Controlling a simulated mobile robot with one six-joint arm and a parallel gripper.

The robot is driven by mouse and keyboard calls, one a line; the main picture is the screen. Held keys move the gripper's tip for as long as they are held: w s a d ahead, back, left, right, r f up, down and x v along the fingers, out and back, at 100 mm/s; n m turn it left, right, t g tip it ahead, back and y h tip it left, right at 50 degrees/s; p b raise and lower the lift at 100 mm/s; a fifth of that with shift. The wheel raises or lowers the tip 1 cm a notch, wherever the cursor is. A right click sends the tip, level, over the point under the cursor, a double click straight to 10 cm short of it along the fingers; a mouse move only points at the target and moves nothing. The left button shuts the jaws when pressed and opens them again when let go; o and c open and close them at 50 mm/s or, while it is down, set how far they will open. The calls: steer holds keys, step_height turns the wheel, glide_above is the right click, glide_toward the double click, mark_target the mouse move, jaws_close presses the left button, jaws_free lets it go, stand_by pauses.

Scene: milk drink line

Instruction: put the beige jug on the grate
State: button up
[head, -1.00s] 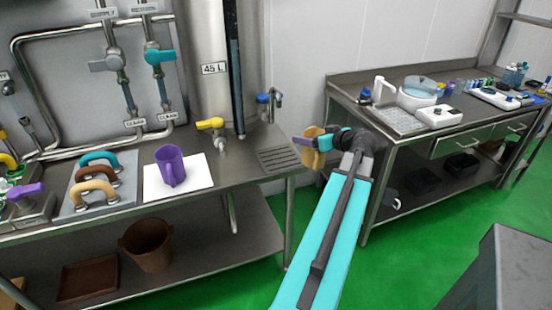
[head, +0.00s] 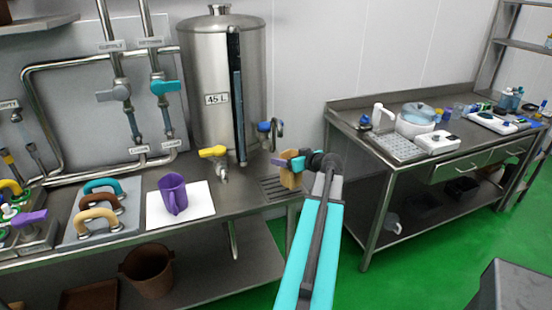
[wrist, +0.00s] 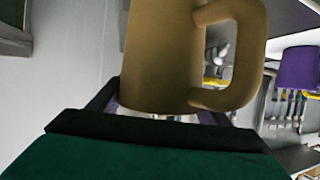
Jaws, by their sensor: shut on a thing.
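The beige jug (head: 289,180) is in my gripper (head: 291,163), at the right end of the left counter in the head view. My gripper is shut on it. In the wrist view the beige jug (wrist: 165,55) fills the upper middle, with its handle to the right. The grate (head: 272,188) is a dark slotted area in the counter's right end. The jug appears over or in front of the grate's right part; I cannot tell whether it touches it.
A purple jug (head: 173,193) stands on a white sheet (head: 204,198) on the left counter. A steel tank (head: 222,80) with a yellow-handled tap (head: 214,152) stands behind. A blue-handled tap (head: 270,127) is close to the gripper. A second bench (head: 349,114) is at right.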

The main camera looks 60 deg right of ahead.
steer(key=shift+w+d+f+p, duration=0.1)
steer(key=shift+w+p, duration=0.1)
steer(key=shift+w, duration=0.55)
steer(key=shift+w+d+f+p, duration=0.1)
steer(key=shift+w+d+p, duration=0.1)
steer(key=shift+w, duration=0.55)
steer(key=shift+w+d+p, duration=0.1)
steer(key=shift+w+p, duration=0.1)
steer(key=shift+w, duration=0.55)
steer(key=shift+w, duration=0.1)
steer(key=f+p, duration=0.1)
steer(key=w+f+p, duration=0.1)
steer(key=f, duration=0.1)
steer(key=shift+f, duration=0.3)
steer(key=shift+f, duration=0.15)
steer(key=o, duration=1.2)
steer(key=shift+r+p, duration=0.2)
steer(key=shift+p, duration=0.1)
